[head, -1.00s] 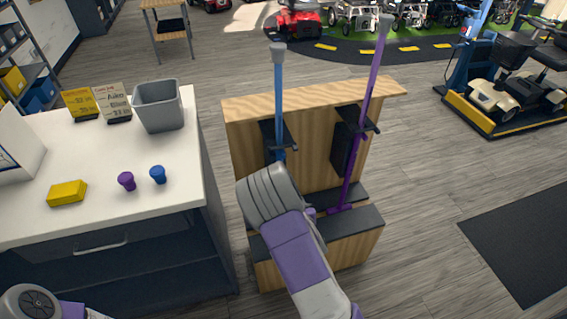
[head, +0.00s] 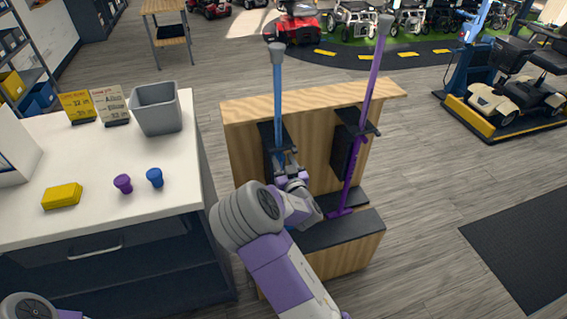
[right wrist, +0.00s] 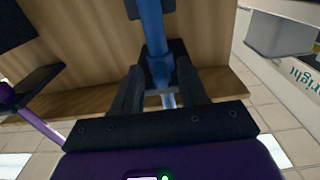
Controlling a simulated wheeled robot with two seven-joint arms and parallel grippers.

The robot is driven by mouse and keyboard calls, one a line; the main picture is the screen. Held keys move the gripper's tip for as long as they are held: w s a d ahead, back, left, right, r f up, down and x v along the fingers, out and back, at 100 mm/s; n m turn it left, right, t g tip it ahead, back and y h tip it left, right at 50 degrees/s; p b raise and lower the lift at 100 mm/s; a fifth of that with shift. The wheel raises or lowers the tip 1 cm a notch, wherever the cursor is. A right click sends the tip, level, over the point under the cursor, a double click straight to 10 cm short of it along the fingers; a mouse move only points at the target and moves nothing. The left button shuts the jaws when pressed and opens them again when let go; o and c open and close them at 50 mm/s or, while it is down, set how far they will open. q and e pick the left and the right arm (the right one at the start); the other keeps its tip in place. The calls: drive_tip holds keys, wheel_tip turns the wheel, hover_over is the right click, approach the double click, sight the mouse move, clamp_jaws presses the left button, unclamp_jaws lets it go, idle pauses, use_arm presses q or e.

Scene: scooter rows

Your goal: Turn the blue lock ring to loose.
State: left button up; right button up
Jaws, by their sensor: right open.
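A blue pole (head: 278,95) with a grey top stands upright in a wooden stand. A wider blue collar, which looks like the lock ring (right wrist: 160,70), sits around the pole in the right wrist view. Whether it is set tight or loose I cannot tell. My right gripper (head: 282,160) is at the blue pole, just below its black holder. In the right wrist view the right gripper (right wrist: 160,88) is open, with one dark finger on each side of the pole near the collar. Contact is not clear. My left gripper is out of view; only part of the left arm shows at lower left.
A purple pole (head: 370,85) leans in the same wooden stand (head: 315,105), to the right.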

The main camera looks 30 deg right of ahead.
drive_tip(key=shift+c, duration=0.4)
clamp_jaws()
drive_tip(key=shift+d+y, duration=0.2)
drive_tip(key=shift+y, duration=0.1)
drive_tip(key=shift+w+d+n+g+y+b, duration=0.15)
drive_tip(key=shift+d+n+g+y+b, duration=0.45)
drive_tip(key=shift+n+y, duration=1.4)
drive_tip(key=shift+w+d+n+g+y+b, duration=0.25)
drive_tip(key=shift+d+n+y, duration=0.8)
drive_tip(key=shift+y, duration=1.6)
drive_tip(key=shift+w+d+n+g+y+b, duration=0.1)
drive_tip(key=shift+d+n+g+y+b, duration=0.5)
drive_tip(key=shift+n+y, duration=1.5)
drive_tip(key=shift+a+y, duration=0.1)
drive_tip(key=shift+y, duration=0.25)
